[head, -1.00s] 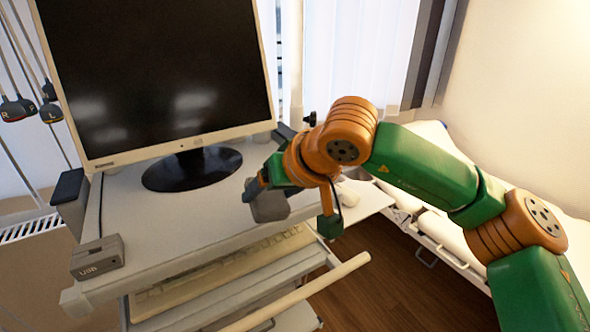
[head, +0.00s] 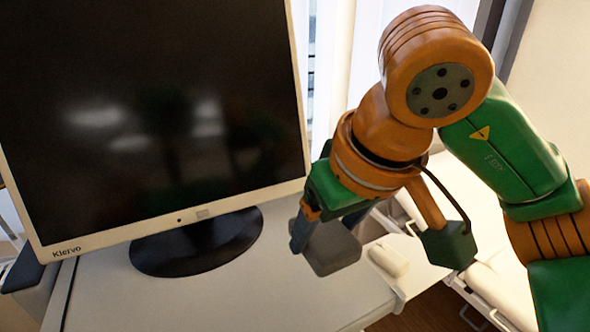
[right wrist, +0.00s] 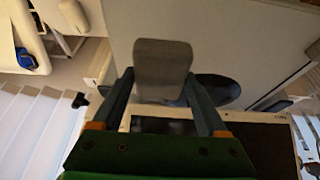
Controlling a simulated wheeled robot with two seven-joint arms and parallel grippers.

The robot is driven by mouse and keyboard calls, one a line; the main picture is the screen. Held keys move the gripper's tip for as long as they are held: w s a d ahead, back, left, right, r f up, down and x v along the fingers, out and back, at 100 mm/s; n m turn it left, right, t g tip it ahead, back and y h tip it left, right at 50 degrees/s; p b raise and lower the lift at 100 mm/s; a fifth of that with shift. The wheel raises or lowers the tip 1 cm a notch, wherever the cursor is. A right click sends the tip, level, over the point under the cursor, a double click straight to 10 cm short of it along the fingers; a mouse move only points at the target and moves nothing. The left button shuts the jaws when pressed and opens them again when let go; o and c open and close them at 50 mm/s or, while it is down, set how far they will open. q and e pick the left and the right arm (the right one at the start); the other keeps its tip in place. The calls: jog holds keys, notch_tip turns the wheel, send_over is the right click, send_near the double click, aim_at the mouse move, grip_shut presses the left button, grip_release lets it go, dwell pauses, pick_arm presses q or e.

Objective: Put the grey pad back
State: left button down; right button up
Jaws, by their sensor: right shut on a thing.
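The grey pad (head: 333,248) is a small rounded block held at the right of the monitor base, over the white desk top (head: 235,300). My right gripper (head: 308,236) is shut on the grey pad. In the right wrist view the grey pad (right wrist: 162,68) sits between the two fingers of the right gripper (right wrist: 160,95), reaching past their tips. The head view does not clearly show whether the pad touches the desk. My left gripper is in neither view.
The large monitor (head: 160,110) stands on its dark round base (head: 195,242), left of the gripper. The desk front is clear.

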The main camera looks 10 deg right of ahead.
aim_at(345, 230)
jog(key=d+f, duration=0.1)
jog(key=w+d+f, duration=0.1)
jog(key=shift+f, duration=0.3)
jog(key=w+d+f, duration=0.1)
jog(key=w+f, duration=0.1)
jog(key=w+d+f, duration=0.1)
jog(key=f, duration=0.1)
jog(key=shift+w+d, duration=0.2)
jog(key=shift+w, duration=0.2)
notch_tip(345, 230, down, 3)
jog(key=shift+s+a+r+p, duration=0.15)
jog(key=shift+p, duration=0.15)
jog(key=shift+s, duration=0.25)
jog(key=shift+w+f, duration=0.1)
jog(key=shift+f, duration=0.1)
jog(key=o, duration=1.5)
jog(key=shift+w, duration=0.1)
jog(key=shift+r, duration=0.35)
jog(key=b+v, duration=0.1)
jog(key=v, duration=0.4)
jog(key=shift+r, duration=0.25)
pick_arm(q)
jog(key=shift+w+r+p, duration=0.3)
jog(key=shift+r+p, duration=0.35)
pick_arm(e)
jog(key=v, duration=0.6)
jog(key=shift+s, duration=0.25)
jog(key=shift+w, duration=0.1)
